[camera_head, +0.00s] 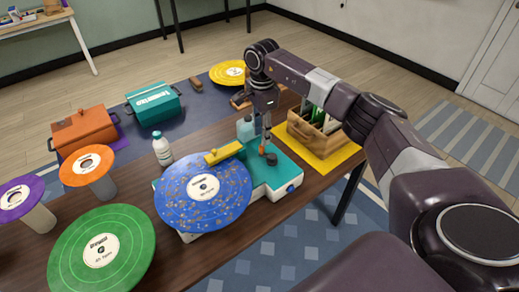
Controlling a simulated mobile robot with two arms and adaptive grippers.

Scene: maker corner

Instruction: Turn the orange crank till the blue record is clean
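The blue record (178,200) lies on a teal and white machine (283,172) on the wooden table. Brown specks cover much of its face around the white label. A yellow bar (223,154) reaches over the record's far edge. The orange crank (262,150) shows as a small orange piece by a dark round part (271,159) on the machine's top. My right gripper (266,146) points down right at the crank, and its fingers partly hide it. The fingers look close together, but I cannot tell whether they grip it. My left gripper is out of view.
A green record (130,245), an orange record (74,173) and a purple record (30,188) stand at left. A white bottle (162,151) stands behind the blue record. A wooden crate (313,140) on a yellow mat (343,158) is right of the machine.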

